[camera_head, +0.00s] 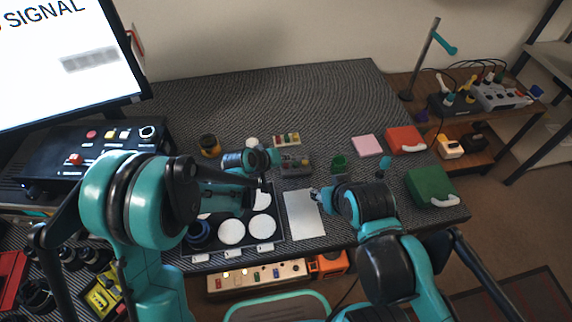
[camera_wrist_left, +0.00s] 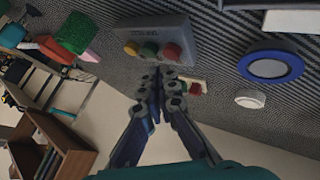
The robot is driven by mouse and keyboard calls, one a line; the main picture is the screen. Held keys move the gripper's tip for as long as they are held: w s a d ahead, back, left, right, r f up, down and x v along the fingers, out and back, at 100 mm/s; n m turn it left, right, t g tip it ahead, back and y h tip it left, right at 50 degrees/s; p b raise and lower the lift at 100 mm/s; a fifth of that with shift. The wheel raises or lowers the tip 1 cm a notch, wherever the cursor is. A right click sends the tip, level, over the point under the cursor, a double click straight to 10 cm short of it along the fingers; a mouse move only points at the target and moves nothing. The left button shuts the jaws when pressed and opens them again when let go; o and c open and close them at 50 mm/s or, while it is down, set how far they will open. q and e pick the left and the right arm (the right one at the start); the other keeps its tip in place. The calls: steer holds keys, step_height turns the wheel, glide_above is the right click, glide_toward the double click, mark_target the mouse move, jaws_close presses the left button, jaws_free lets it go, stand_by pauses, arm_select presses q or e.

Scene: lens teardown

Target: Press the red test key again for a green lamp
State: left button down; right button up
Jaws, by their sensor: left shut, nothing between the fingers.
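A grey box (camera_wrist_left: 160,32) with orange, green and red domes on its face is in the left wrist view. It also shows in the head view (camera_head: 297,168), small. The red dome (camera_wrist_left: 172,51) is at the right of the row, the green dome (camera_wrist_left: 150,50) in the middle. My left gripper (camera_wrist_left: 161,72) is shut and empty, its tips at the box's edge just below the green and red domes. Whether they touch is unclear. Whether any dome is lit cannot be told. My right gripper (camera_head: 317,194) is over a white sheet (camera_head: 306,222); its fingers are too small to judge.
A small strip with coloured blocks (camera_head: 287,139) lies behind the grey box. A tray with white discs (camera_head: 232,231) is at front left. A pink pad (camera_head: 367,145), a red case (camera_head: 405,139) and a green case (camera_head: 431,187) are at right. The back of the table is clear.

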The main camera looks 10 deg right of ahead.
mark_target(284, 166)
arm_select(q)
steer(key=shift+f, duration=0.15)
steer(key=shift+f+b, duration=0.25)
steer(key=shift+b, duration=0.25)
steer(key=shift+f+b, duration=0.3)
steer(key=shift+f, duration=0.15)
stand_by(0.6)
steer(key=shift+r, duration=0.2)
steer(key=shift+r+p, duration=0.55)
steer(key=shift+r, duration=0.15)
steer(key=shift+r, duration=0.1)
step_height(284, 166, up, 5)
steer(key=p, duration=0.3)
steer(key=shift+p, duration=0.35)
